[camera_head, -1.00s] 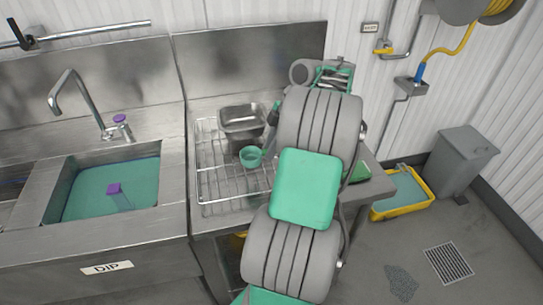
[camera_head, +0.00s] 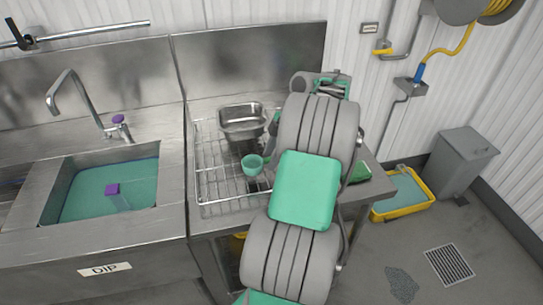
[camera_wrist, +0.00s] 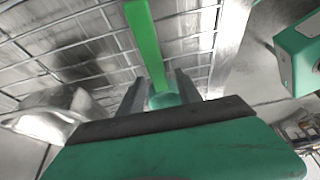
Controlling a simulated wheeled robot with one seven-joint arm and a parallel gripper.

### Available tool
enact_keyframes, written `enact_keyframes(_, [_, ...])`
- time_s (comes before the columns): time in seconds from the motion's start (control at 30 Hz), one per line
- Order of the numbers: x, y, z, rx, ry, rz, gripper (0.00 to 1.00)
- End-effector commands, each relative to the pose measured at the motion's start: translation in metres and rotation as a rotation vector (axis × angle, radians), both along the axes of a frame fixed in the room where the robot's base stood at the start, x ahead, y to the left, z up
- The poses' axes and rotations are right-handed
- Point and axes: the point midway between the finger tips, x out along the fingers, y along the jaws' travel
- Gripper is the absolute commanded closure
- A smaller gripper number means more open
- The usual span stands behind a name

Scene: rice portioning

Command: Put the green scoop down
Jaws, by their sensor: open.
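The green scoop has a round teal cup (camera_head: 252,165) that shows at the wire rack (camera_head: 207,181), left of my arm. Its bright green handle (camera_wrist: 142,35) runs down the wrist view toward the space between my fingers, with a teal part (camera_wrist: 165,99) near the finger bases. My gripper (camera_wrist: 161,78) is open, with one finger on each side of the scoop. The wire grid lies behind the scoop in that view. I cannot tell whether the scoop rests fully on the rack. In the head view my arm hides most of my gripper and part of the handle.
A steel pan (camera_head: 243,122) stands on the rack just behind the cup. A sink with teal liquid (camera_head: 98,190) and a purple-topped item (camera_head: 113,189) is at left. A green item (camera_head: 360,171) lies at the counter's right end. The rack's left part is clear.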

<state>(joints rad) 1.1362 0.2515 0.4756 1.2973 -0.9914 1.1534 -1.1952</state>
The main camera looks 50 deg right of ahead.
Motion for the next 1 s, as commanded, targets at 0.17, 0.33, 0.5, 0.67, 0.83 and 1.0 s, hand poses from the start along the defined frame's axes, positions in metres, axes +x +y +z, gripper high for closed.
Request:
enact_keyframes(0.17, [-0.002, -0.004, 0.013, -0.001, -0.002, 0.000, 0.59])
enact_keyframes(0.33, [-0.011, -0.017, 0.053, -0.002, -0.001, -0.001, 0.59])
enact_keyframes(0.5, [-0.021, -0.031, 0.093, -0.002, -0.001, 0.001, 0.59])
enact_keyframes(0.67, [-0.026, -0.038, 0.111, 0.000, 0.000, -0.001, 0.59])
enact_keyframes(0.83, [-0.022, -0.035, 0.115, 0.000, 0.003, -0.006, 0.59])
enact_keyframes(1.0, [0.037, 0.039, 0.146, -0.004, 0.042, -0.129, 0.59])
